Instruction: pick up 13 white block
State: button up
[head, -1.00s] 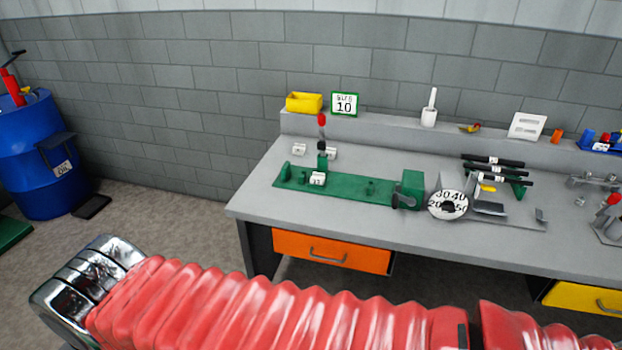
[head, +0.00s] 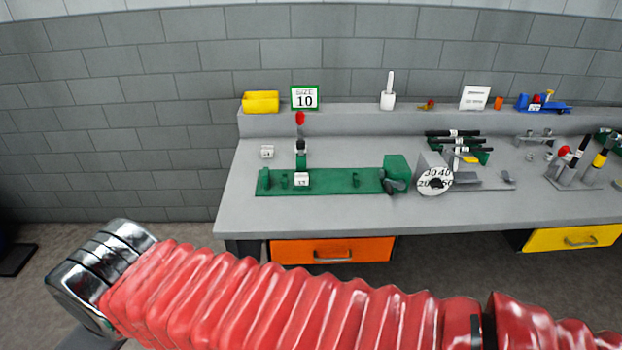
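A small white block (head: 302,180) with a dark number sits at the green fixture plate (head: 330,183) on the grey workbench. Its number looks like 13, but it is too small to be sure. A second small white block (head: 267,152) stands on the bench behind the plate, to the left of the red-knobbed lever (head: 300,120); its number is not readable. My arm, in a red ribbed sleeve, crosses the foreground well in front of the bench. My gripper is not in view.
The grey bench (head: 230,205) has an orange drawer (head: 332,250) and a yellow drawer (head: 570,238). A numbered dial (head: 435,181) stands right of the plate. The bench's front left is clear.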

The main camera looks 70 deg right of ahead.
aim_at(301, 179)
jog(key=z, duration=0.65)
jog(key=i, duration=0.95)
jog(key=z, duration=0.55)
